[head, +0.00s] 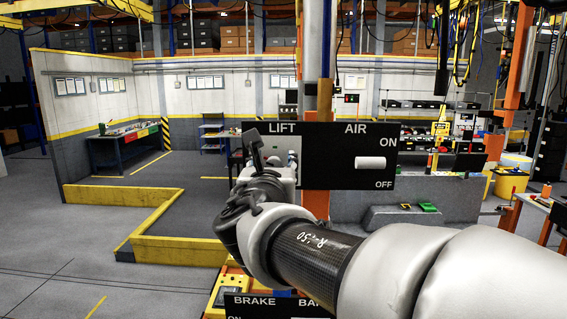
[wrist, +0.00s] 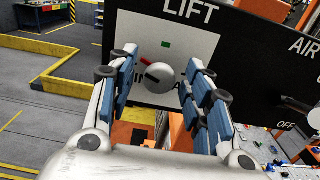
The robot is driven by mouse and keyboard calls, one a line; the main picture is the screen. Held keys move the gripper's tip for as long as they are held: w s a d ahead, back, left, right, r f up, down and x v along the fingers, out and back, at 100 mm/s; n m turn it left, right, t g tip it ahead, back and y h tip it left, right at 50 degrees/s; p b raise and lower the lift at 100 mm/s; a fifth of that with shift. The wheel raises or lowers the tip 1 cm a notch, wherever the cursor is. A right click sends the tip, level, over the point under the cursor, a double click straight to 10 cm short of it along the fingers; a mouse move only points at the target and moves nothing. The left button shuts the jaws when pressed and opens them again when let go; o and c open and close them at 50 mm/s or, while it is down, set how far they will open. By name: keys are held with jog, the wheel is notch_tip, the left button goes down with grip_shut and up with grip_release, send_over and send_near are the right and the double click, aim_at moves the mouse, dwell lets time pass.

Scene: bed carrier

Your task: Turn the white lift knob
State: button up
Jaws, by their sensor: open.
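The white lift knob (wrist: 160,76) is round, with a dark mark on its left part. It sits on a pale plate below the word LIFT on a black panel (wrist: 255,70). My gripper (wrist: 164,62) is open, one blue-padded finger left of the knob and one right of it, with gaps visible on both sides. How far the fingertips are from the panel is hard to tell. In the head view my gripper (head: 273,152) is in front of the panel's LIFT side (head: 334,142) and largely hides the plate and knob.
A white AIR switch (head: 370,163) with ON and OFF labels is on the panel's right side. Below is another panel (head: 262,306) marked BRAKE. A low yellow-topped barrier (head: 180,250) stands on the floor to the left. Open floor lies at the far left.

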jog(key=shift+c, duration=0.3)
jog(key=c, duration=1)
